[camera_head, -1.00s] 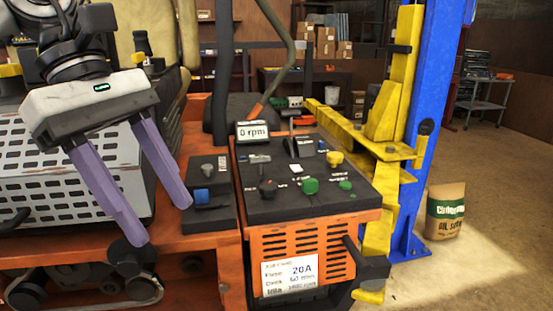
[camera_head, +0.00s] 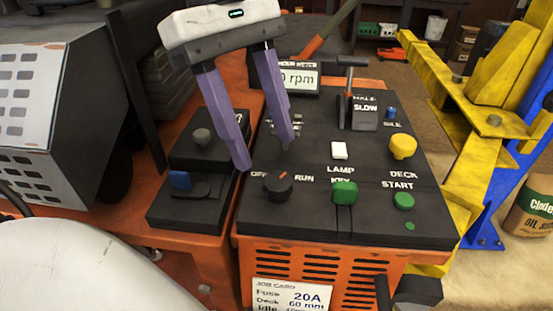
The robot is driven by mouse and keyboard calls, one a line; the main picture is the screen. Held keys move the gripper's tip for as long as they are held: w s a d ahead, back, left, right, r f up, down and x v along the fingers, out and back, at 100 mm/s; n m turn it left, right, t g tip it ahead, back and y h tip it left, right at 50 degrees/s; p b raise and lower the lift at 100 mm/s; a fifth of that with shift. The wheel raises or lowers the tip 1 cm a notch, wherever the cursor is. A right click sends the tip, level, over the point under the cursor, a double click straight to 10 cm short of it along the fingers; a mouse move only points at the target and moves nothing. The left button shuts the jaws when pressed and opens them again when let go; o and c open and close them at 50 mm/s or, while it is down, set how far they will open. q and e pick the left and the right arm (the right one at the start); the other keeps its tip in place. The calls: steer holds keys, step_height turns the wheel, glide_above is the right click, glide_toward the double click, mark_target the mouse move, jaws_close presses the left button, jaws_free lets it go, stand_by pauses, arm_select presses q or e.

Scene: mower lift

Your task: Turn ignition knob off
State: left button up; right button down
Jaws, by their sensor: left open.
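The ignition knob (camera_head: 278,187) is a round black knob at the front left of the dark control panel (camera_head: 320,222). It sits between the labels OFF and RUN, and its orange mark points up and right, towards RUN. My left gripper (camera_head: 265,156), white with two purple fingers, is open and empty. Its fingers point down at the panel's left part, behind the knob in the picture. The fingers appear apart from the knob. My right gripper is not in view.
A green key (camera_head: 344,192), a green start button (camera_head: 403,201), a yellow deck knob (camera_head: 402,146) and a white lamp (camera_head: 339,151) share the panel. A yellow lift arm (camera_head: 485,120) stands right.

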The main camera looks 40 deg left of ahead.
mark_target(277, 180)
arm_select(q)
steer(key=x, duration=0.5)
steer(key=shift+w+f, duration=0.15)
steer(key=shift+f, duration=0.05)
steer(key=c, duration=1.1)
